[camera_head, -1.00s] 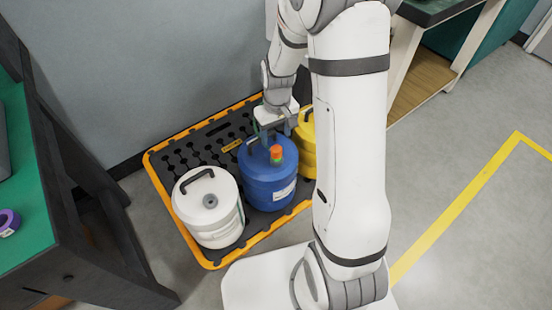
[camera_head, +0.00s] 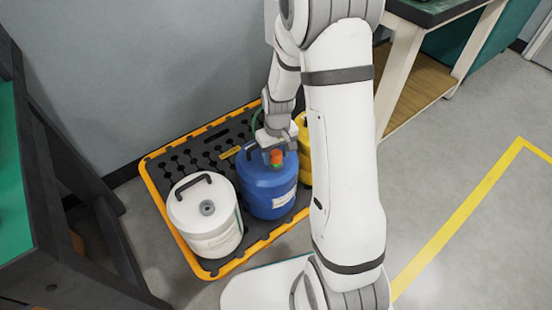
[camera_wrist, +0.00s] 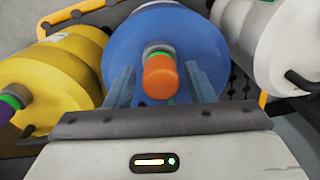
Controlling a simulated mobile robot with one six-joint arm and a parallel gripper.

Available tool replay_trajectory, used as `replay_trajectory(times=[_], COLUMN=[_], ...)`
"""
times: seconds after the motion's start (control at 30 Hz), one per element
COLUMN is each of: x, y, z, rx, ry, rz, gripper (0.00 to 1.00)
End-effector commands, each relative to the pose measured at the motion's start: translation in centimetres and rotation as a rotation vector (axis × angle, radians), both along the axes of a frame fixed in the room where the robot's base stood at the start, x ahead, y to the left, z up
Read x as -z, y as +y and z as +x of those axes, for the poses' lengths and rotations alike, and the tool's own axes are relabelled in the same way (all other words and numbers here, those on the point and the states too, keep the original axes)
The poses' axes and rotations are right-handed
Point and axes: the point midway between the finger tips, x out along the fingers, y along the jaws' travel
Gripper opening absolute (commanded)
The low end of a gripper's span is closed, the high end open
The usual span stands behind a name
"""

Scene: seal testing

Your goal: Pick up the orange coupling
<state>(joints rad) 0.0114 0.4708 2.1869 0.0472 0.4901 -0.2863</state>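The orange coupling (camera_head: 277,158) sits on top of the blue container (camera_head: 262,184), on a grey and green fitting. It also shows in the wrist view (camera_wrist: 161,77), in the middle. My gripper (camera_head: 274,144) is low over the blue container, at the coupling. In the wrist view my gripper (camera_wrist: 158,82) is open, with one finger to each side of the coupling and visible gaps between. Whether the fingertips reach the coupling's depth I cannot tell.
A white container (camera_head: 204,228) stands left of the blue one, and a yellow container (camera_head: 305,160) stands close on its right. All stand on a black pallet with an orange rim (camera_head: 160,197). A dark-framed table (camera_head: 45,200) is at left, and a wooden-legged bench (camera_head: 394,70) at upper right.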

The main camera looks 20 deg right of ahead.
Motion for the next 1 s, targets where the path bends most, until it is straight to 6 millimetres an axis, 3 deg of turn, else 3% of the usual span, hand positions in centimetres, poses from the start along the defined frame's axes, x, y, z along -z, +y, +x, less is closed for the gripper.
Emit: replay_trajectory(times=[0.5,0.77,1.0], x=[0.0,-0.5,-5.0], y=[0.0,0.1,0.1], z=[0.0,0.0,0.1], rx=[-0.001,-0.001,-0.002], ry=[-0.001,-0.002,-0.004], rz=[0.000,0.000,0.000], gripper=[0.07,0.07,0.07])
